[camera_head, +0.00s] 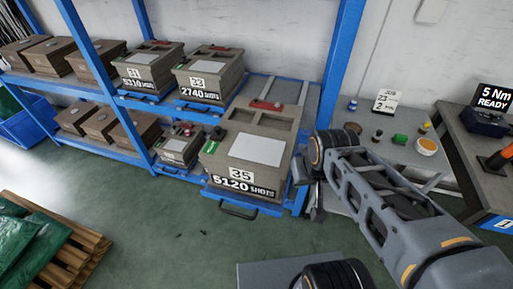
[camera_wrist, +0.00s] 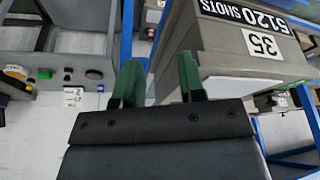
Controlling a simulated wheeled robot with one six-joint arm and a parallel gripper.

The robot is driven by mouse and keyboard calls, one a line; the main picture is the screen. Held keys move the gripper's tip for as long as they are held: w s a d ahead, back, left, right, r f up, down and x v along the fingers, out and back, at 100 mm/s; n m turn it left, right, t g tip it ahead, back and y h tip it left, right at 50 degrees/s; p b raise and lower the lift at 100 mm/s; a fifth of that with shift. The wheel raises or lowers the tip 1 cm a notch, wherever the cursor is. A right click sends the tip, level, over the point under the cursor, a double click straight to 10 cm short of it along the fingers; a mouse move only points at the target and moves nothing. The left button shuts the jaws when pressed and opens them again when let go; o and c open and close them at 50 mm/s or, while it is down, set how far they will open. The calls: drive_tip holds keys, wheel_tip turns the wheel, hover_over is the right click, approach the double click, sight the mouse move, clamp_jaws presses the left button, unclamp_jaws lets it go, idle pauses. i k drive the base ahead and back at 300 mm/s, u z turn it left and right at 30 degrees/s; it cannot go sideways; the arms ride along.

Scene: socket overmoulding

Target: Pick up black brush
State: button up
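I cannot pick out a black brush for certain in either view. Several small items sit on the grey side table (camera_head: 372,178), among them a small dark piece (camera_head: 377,134) that is too small to identify. My gripper (camera_head: 317,208) hangs at the end of my arm, between the mould rack and that table. In the wrist view my gripper (camera_wrist: 160,82) shows two green fingers standing apart with nothing between them. The table's items show at the left of that view, well away from the fingers.
A large mould (camera_head: 244,148) marked 35 and 5120 shots sits on a pulled-out tray just left of my gripper. A blue rack post (camera_head: 342,62) stands close behind. A white-orange pot (camera_head: 427,146) and green block (camera_head: 400,139) are on the table. Open floor lies in front.

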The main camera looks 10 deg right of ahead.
sight(377, 136)
drive_tip(key=z, duration=0.25)
drive_tip(key=k, duration=0.35)
drive_tip(key=z, duration=1.55)
drive_tip(key=i, duration=1)
drive_tip(key=u, duration=0.95)
drive_tip(key=i, duration=0.5)
drive_tip(key=u, duration=0.45)
